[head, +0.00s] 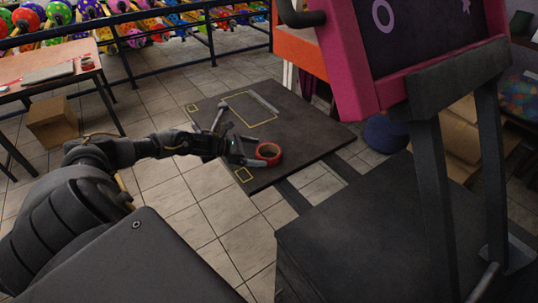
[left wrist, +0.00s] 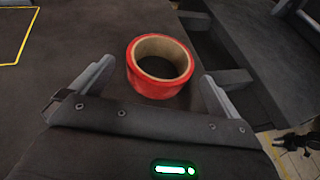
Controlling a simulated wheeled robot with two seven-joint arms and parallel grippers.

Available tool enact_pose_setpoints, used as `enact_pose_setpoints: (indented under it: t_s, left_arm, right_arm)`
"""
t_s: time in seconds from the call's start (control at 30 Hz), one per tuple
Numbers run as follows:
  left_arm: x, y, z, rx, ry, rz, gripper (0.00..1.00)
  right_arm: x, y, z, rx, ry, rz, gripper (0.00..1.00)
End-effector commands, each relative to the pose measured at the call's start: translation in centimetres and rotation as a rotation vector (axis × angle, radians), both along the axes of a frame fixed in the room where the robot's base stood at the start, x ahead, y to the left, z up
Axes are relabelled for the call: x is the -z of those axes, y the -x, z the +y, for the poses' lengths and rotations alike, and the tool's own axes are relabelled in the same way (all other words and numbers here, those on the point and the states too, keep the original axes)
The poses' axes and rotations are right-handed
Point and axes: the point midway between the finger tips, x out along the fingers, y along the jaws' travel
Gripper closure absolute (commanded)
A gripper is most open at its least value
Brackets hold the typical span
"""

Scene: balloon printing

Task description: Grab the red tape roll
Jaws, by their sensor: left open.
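The red tape roll (head: 268,153) lies flat on the dark table board (head: 310,145), near its front edge in the head view. In the left wrist view the roll (left wrist: 133,75) shows its tan core and sits ahead of and between the two fingers. My left gripper (head: 253,156) is open and low over the board beside the roll; its fingertips (left wrist: 158,78) are on either side of the roll's near part. I cannot tell whether either finger touches it. My right gripper does not clearly show in the head view.
Yellow outlines (head: 245,174) mark the board, and a grey metal piece (head: 263,102) lies toward its back. A pink-framed panel (head: 352,70) stands at the right. A wooden table (head: 45,62) and a cardboard box (head: 52,122) are at the left.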

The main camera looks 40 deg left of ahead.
Motion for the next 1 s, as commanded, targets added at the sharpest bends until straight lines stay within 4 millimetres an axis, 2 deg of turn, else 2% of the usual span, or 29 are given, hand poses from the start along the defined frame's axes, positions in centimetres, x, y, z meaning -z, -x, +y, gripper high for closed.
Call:
enact_pose_setpoints:
  t_s: [0.4,0.7,0.77,1.0]
  left_arm:
    - [1.9,-4.0,-2.9,0.0,0.001,0.0,0.0]
    - [2.3,-4.3,-3.2,0.001,-0.001,0.002,0.0]
    - [2.3,-4.3,-3.2,0.001,-0.001,0.002,0.05]
    - [2.3,-4.3,-3.2,0.001,-0.001,0.002,0.37]
  right_arm:
    - [-1.3,0.2,0.3,0.001,-0.003,0.003,0.64]
    - [-1.3,0.2,0.3,0.001,-0.002,0.004,0.64]
    - [-1.3,0.2,0.3,0.001,-0.002,0.004,0.64]
    - [-1.3,0.2,0.2,0.001,-0.002,0.004,0.64]
